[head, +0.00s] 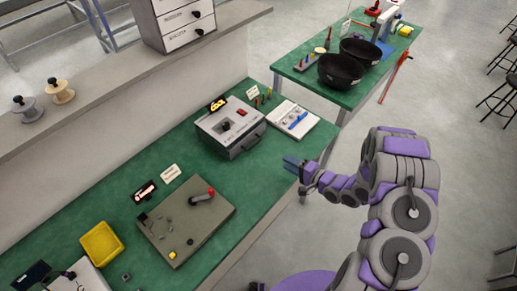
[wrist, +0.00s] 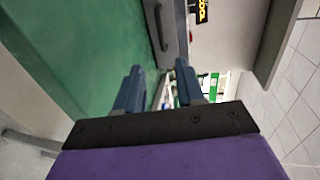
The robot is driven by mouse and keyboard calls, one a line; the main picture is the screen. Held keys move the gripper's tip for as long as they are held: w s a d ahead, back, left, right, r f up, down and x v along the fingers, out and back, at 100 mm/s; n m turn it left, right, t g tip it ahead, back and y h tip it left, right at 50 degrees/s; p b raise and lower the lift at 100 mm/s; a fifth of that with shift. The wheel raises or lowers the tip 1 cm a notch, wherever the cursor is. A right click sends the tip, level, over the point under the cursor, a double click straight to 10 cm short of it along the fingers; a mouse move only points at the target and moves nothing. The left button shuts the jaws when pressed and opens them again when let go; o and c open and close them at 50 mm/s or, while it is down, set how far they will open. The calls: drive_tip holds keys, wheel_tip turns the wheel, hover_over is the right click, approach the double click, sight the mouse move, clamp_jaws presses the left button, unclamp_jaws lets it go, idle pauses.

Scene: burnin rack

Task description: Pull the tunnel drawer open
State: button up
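The grey box (head: 226,128) with a dark bar handle (head: 247,146) on its front stands on the green bench; I take this front as the tunnel drawer. It looks shut. In the wrist view part of the box (wrist: 168,22) shows at the top, cut off by the frame edge. My gripper (head: 291,162) is in front of the box, to the right of the handle and apart from it. In the wrist view its two blue fingers (wrist: 160,80) are spread with nothing between them.
A white tray with a blue item (head: 296,120) lies right of the box. A grey panel with a red-knobbed lever (head: 188,222) and a yellow bin (head: 101,243) stand on the bench to the left. Another green bench with black bowls (head: 345,66) stands behind.

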drive_tip(key=b+x, duration=0.2)
drive_tip(key=x, duration=1.4)
drive_tip(key=shift+w+a+f, duration=0.1)
drive_tip(key=shift+a, duration=0.1)
clamp_jaws()
